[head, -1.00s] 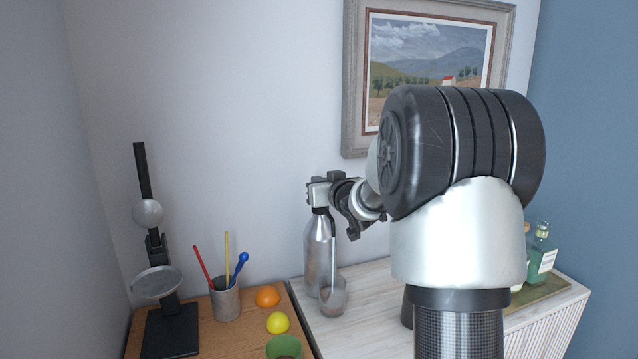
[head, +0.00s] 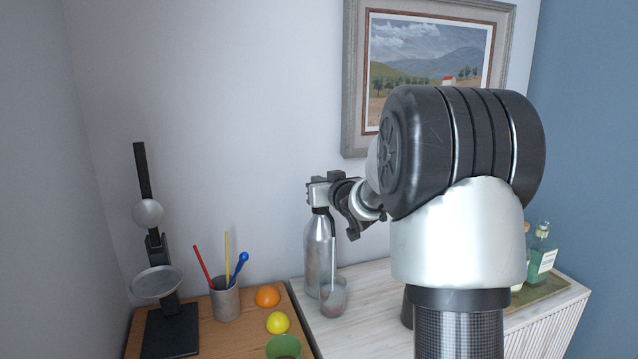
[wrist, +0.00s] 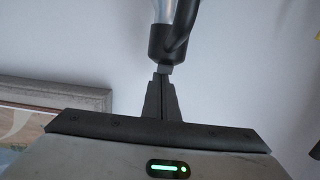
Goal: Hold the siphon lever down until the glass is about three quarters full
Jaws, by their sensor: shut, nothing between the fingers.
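The siphon (head: 317,258) is a silver bottle with a dark head, upright on the pale cabinet top. Its thin spout tube comes down over the glass (head: 334,300), a clear tumbler in front of the bottle. The liquid level in the glass is too small to read surely. My gripper (head: 319,208) is above the siphon head, pointing down. In the wrist view my gripper's fingers (wrist: 162,78) are shut together with nothing between them, their tips at the dark siphon head (wrist: 166,42). The lever is mostly hidden, and I cannot tell how far down it is.
A wooden board (head: 225,336) at the left holds a black press (head: 170,330), a cup of stirrers (head: 226,302), an orange (head: 267,296), a lemon (head: 278,322) and a green bowl (head: 284,346). Bottles (head: 541,250) stand on a tray at the right. A framed picture (head: 432,60) hangs behind.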

